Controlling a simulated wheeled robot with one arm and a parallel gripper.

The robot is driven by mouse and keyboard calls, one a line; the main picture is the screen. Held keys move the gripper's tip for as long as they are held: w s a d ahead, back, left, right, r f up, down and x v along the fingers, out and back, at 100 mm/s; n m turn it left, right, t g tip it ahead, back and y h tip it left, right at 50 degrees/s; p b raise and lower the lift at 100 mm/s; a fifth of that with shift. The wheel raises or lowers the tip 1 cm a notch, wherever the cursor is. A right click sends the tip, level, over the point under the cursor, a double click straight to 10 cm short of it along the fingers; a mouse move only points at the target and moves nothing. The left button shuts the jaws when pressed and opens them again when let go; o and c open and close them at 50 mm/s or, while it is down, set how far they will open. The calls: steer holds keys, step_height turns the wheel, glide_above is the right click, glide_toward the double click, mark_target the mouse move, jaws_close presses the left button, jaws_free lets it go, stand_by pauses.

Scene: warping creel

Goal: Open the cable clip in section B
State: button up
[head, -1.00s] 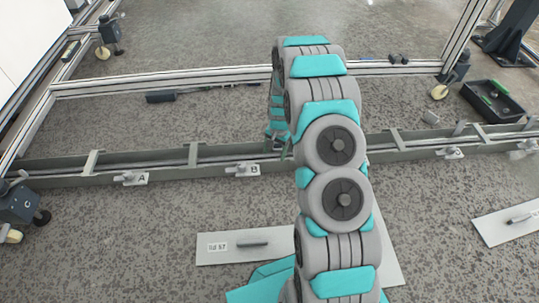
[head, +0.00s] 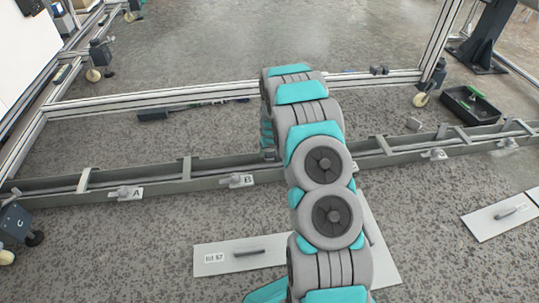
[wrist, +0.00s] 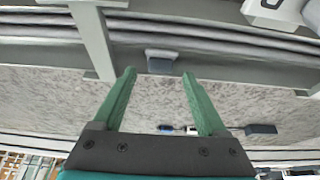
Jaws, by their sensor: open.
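The cable channel (head: 130,181) runs across the floor with cables inside and crossbars over it. The section B tag (head: 241,180) is on its near side, with a small grey handle beside it; the section A tag (head: 130,193) is farther left. In the wrist view my gripper (wrist: 158,76) is open, its two green fingers apart with nothing between them. A small grey block (wrist: 161,62), perhaps the clip or part of it, sits at the channel edge just beyond the fingertips. I cannot tell whether it touches them. In the head view my arm mostly hides the gripper.
A crossbar (wrist: 94,40) spans the channel left of the fingers in the wrist view. Floor covers (head: 225,254) with handles lie in front of the channel. A black tray (head: 470,104) with green items stands at the back right. Aluminium rails (head: 170,94) and casters surround the area.

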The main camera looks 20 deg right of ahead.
mark_target(269, 155)
steer(key=shift+x, duration=1.15)
steer(key=shift+w+f, duration=0.25)
steer(key=shift+f, duration=0.25)
steer(key=shift+c, duration=0.2)
jaws_close()
